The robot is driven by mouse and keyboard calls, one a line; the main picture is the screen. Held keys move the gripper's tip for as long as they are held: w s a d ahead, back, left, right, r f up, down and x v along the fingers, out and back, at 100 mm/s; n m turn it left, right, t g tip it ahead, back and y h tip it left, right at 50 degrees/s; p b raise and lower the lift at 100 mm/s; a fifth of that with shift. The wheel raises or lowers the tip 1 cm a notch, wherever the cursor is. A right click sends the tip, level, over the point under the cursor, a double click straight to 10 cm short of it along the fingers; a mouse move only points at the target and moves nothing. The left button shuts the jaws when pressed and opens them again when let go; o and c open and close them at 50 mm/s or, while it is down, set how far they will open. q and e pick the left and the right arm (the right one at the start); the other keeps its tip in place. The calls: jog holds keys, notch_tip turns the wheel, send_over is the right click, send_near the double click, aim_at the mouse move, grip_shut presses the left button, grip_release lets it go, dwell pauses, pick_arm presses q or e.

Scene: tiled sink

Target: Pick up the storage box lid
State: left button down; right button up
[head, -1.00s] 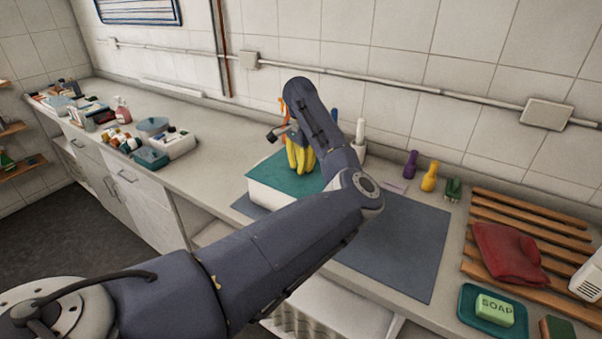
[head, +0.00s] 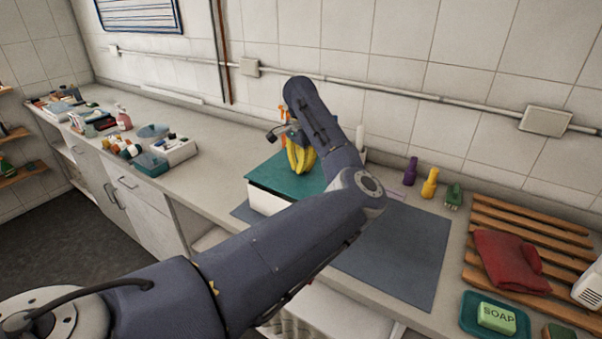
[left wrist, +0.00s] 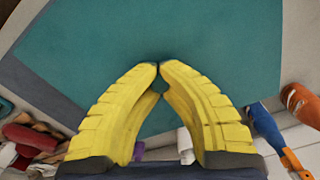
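The storage box lid (head: 268,180) is a flat teal panel over the white storage box (head: 265,202), in the middle of the counter. A thin dark band shows between the lid and the box rim; I cannot tell how wide a gap it is. The lid also fills the upper part of the left wrist view (left wrist: 215,45). My left gripper (head: 303,171) points down at the lid. In the left wrist view its yellow fingertips (left wrist: 160,66) are together, with a small dark green piece between them that looks like the lid's handle. My right gripper is not in view.
Blue and orange-handled tools (left wrist: 265,128) lie close beside the lid. To the right are a wooden rack (head: 530,240), a red cloth (head: 508,262) and soap in a dish (head: 496,318). Bottles and bins (head: 152,163) stand to the left.

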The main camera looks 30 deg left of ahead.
pick_arm(q)
notch_tip(320, 180, up, 17)
jog(key=f, duration=1)
jog(key=shift+s+d+f, duration=0.1)
jog(key=shift+s+f, duration=0.15)
jog(key=shift+s, duration=0.1)
jog(key=shift+w+f, duration=0.1)
jog(key=shift+f, duration=0.25)
jog(key=shift+w+r+m, duration=0.1)
jog(key=shift+w+m, duration=0.05)
jog(key=shift+m, duration=0.15)
jog(key=shift+f, duration=3.3)
jog(key=shift+f, duration=0.85)
dwell(0.5)
jog(key=c, duration=1.5)
grip_release()
jog(key=shift+r, duration=0.1)
